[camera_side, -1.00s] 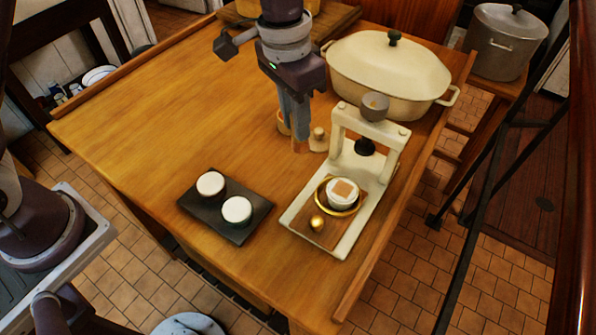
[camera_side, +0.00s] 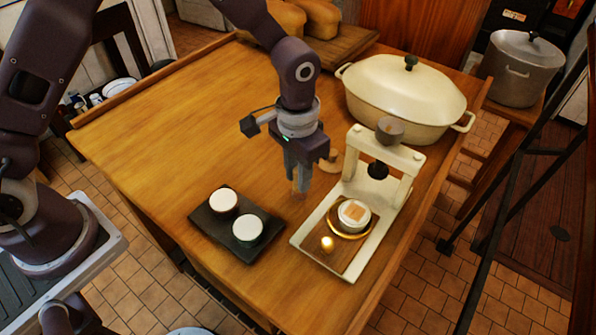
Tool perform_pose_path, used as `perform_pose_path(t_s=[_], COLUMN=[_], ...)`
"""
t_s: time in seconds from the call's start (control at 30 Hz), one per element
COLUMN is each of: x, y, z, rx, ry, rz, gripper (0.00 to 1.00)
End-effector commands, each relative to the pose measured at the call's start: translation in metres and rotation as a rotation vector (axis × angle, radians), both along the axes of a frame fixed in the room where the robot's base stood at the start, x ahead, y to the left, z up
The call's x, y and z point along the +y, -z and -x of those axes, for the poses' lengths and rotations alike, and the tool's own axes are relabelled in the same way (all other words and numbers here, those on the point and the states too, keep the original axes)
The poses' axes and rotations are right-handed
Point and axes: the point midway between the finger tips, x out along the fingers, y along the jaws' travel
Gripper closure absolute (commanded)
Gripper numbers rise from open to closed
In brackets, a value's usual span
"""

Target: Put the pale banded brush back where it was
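My gripper (camera_side: 300,188) points down low over the middle of the table, between the dark tray and the cream press. Its fingers look close together, with a small brownish patch at the tips. I cannot tell whether they hold anything. I cannot make out the pale banded brush for sure. A small pale wooden piece with a knob (camera_side: 331,160) stands just right of and behind my gripper. The area directly behind my fingers is hidden.
A dark tray (camera_side: 212,233) holds two white-topped round pieces at front left. A cream press (camera_side: 385,150) stands right, with a brass-ringed round piece and gold ball on its base. A cream lidded pot (camera_side: 405,95) stands behind. The table (camera_side: 170,140) is clear at left.

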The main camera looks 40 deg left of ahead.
Motion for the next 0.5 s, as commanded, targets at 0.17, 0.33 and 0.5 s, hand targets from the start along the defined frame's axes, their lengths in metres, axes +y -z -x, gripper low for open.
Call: perform_pose_path(t_s=[0.17,0.33,0.5], x=[0.0,0.0,-0.001], y=[0.0,0.0,-0.018], z=[0.0,0.0,-0.001], rx=[0.0,0.0,-0.005], ry=[0.0,0.0,0.0], rz=[0.0,0.0,0.001], gripper=[0.56,0.56,0.56])
